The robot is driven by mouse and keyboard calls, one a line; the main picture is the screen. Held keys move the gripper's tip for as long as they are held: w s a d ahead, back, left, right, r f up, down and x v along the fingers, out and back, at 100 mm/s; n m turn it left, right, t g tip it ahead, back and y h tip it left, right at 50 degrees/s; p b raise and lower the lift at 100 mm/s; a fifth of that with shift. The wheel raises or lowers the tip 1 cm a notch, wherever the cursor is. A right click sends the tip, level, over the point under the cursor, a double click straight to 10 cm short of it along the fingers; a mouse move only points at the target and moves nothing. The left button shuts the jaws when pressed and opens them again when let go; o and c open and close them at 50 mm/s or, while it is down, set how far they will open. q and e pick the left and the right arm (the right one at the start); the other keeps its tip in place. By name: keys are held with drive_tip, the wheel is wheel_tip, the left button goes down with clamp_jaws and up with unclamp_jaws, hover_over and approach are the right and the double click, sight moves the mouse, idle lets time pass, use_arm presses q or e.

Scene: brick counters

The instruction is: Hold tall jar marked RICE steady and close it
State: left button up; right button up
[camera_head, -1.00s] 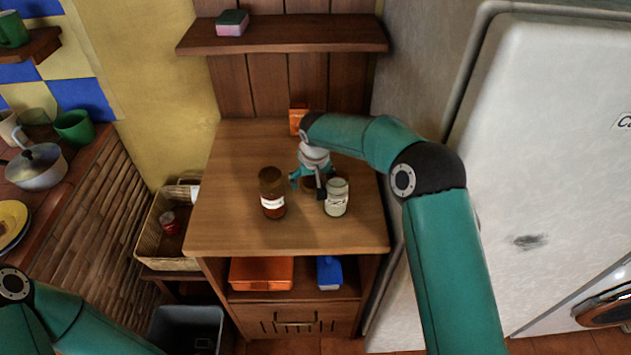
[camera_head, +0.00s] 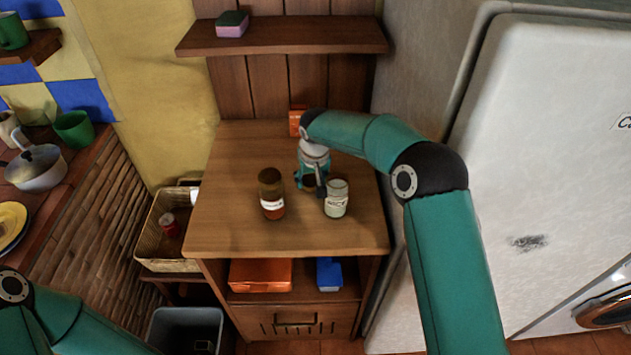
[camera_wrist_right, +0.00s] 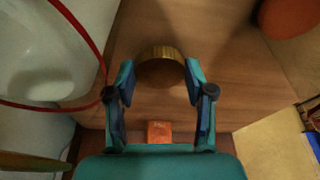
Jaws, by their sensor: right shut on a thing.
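The jar marked RICE (camera_head: 336,199) stands upright on the wooden counter, a clear glass jar with pale contents and a white label. Its top shows no lid. In the right wrist view, a pale glass shape with a red ring (camera_wrist_right: 103,75) at the left looks like this jar up close. My right gripper (camera_head: 311,187) is just left of and behind the jar, pointing down. It is shut on a round brown lid (camera_wrist_right: 160,66) at the counter top; whether the lid touches the wood is unclear. My left gripper is out of view; only my left arm shows.
An orange box (camera_head: 297,122) is at the counter's back. The counter's (camera_head: 230,222) front and left are clear. A fridge (camera_head: 540,150) stands at the right.

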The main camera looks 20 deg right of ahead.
wheel_tip(320, 180, up, 11)
wheel_tip(320, 180, up, 8)
drive_tip(key=p, duration=0.1)
hover_over(311, 182)
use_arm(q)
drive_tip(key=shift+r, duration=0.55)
use_arm(e)
drive_tip(key=shift+s, duration=0.1)
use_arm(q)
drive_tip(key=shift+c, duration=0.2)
use_arm(e)
drive_tip(key=shift+d, duration=0.1)
